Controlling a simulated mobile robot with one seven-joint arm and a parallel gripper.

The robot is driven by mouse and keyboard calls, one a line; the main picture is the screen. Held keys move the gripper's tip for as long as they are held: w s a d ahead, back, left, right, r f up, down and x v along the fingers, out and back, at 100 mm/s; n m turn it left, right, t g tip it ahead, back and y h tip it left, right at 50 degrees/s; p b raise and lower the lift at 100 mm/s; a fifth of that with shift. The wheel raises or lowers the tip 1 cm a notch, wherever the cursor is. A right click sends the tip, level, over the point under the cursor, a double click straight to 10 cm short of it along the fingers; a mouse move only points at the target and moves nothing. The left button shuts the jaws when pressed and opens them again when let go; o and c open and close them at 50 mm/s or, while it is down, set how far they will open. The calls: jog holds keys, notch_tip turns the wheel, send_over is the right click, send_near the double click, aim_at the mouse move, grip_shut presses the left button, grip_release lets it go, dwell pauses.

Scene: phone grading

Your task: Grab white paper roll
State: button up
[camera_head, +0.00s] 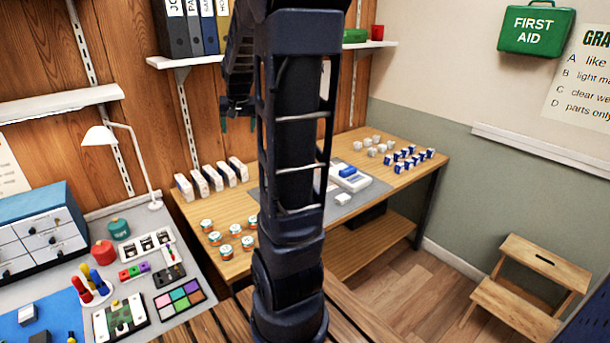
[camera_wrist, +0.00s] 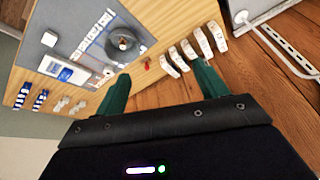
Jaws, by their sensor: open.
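Several small white pieces that look like paper rolls (camera_head: 371,150) stand in a group at the back of the wooden table in the head view. Pale pieces that may be the same group (camera_wrist: 62,105) show at lower left in the wrist view, partly cut off by my gripper. They are too small to tell their exact shape. My gripper (camera_wrist: 161,69) is open and empty, its two green fingers spread above the table. It also shows in the head view (camera_head: 238,124), partly behind my arm, left of the white pieces and apart from them.
Blue-and-white pieces (camera_head: 413,157) stand beside the white group. A grey mat (camera_head: 372,192) bears a blue-and-white device (camera_head: 349,175). Upright white packs (camera_head: 201,184) and several orange-and-green jars (camera_head: 225,250) stand on the table's left. A shelf (camera_head: 180,61) hangs above. A stool (camera_head: 530,285) stands right.

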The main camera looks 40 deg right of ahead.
jog(key=w+d+f+m+g+h, duration=0.1)
jog(key=w+d+f+m, duration=0.1)
jog(key=w+d+f, duration=0.45)
jog(key=w+d+f+m, duration=0.2)
jog(key=w+d+f, duration=0.2)
jog(key=d+f, duration=0.55)
jog(key=w+d+f+m+g+h, duration=0.15)
jog(key=w+d+f, duration=0.3)
jog(key=d, duration=0.75)
jog(key=shift+m, duration=0.75)
jog(key=shift+w+d+f, duration=0.5)
jog(key=shift+d+f, duration=1.8)
jog(key=shift+f, duration=0.85)
jog(key=shift+w+d+f, duration=0.55)
jog(key=shift+d+f, duration=1.75)
jog(key=shift+f, duration=0.85)
jog(key=shift+w+d+f, duration=0.5)
jog(key=shift+d+f, duration=1.8)
jog(key=shift+f, duration=0.85)
jog(key=shift+t+h, duration=0.25)
jog(key=c, duration=1.1)
